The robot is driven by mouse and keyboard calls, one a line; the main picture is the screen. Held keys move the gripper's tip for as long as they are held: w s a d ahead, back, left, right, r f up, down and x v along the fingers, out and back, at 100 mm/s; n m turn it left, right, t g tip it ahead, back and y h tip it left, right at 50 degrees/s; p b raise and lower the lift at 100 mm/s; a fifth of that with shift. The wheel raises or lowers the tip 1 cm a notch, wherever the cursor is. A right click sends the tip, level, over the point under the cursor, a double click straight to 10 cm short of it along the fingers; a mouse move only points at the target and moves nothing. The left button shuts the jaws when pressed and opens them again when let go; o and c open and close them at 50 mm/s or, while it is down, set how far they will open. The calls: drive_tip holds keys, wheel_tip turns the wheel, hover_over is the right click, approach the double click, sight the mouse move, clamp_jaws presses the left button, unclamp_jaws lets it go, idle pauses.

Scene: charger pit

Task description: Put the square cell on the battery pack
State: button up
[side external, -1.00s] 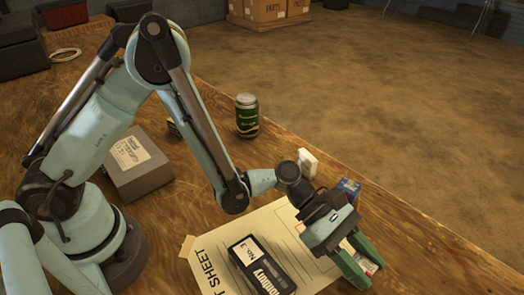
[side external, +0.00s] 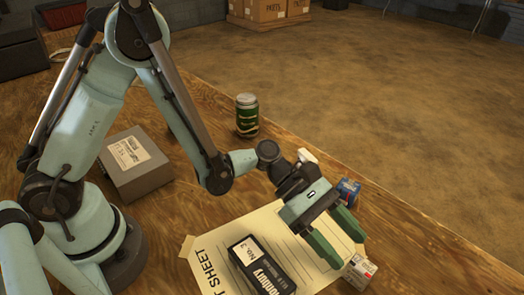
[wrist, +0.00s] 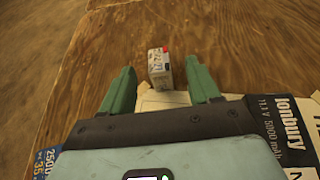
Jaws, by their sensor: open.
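A small white box-shaped cell with red and dark markings (side external: 360,271), apparently the square cell, stands on the wooden table at the sheet's right edge. In the wrist view the cell (wrist: 158,68) shows between and just beyond the fingers. My gripper (side external: 349,251) is open and empty, its green fingers pointing toward the cell. Whether a finger touches it, I cannot tell. The black battery pack (side external: 262,266), marked "No. 3" and "Lonbury", lies on the paper sheet, left of the fingers. Its label edge shows at the right of the wrist view (wrist: 296,125).
A blue box (side external: 348,190) stands behind the gripper, with a white block (side external: 306,156) partly hidden by the wrist. A green can (side external: 247,116) and a grey box (side external: 135,165) stand farther back. The table's edge runs close along the right.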

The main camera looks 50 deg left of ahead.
drive_tip(key=s+a+r+m+t+y, duration=0.1)
drive_tip(key=a+r+m+t+y, duration=0.2)
drive_tip(key=a, duration=1.1)
drive_tip(key=s+a+r+m+t+y, duration=0.1)
drive_tip(key=a+r+m+t+y, duration=0.2)
drive_tip(key=a+r+m+y, duration=0.3)
drive_tip(key=a+m+y, duration=0.4)
drive_tip(key=a+m, duration=0.4)
drive_tip(key=shift+s+a+m+t, duration=0.15)
drive_tip(key=shift+s+m+t, duration=0.15)
drive_tip(key=shift+t, duration=0.1)
drive_tip(key=o, duration=0.3)
drive_tip(key=shift+s+a+r+m, duration=0.1)
drive_tip(key=shift+a+r+m, duration=0.1)
drive_tip(key=shift+a+m, duration=0.15)
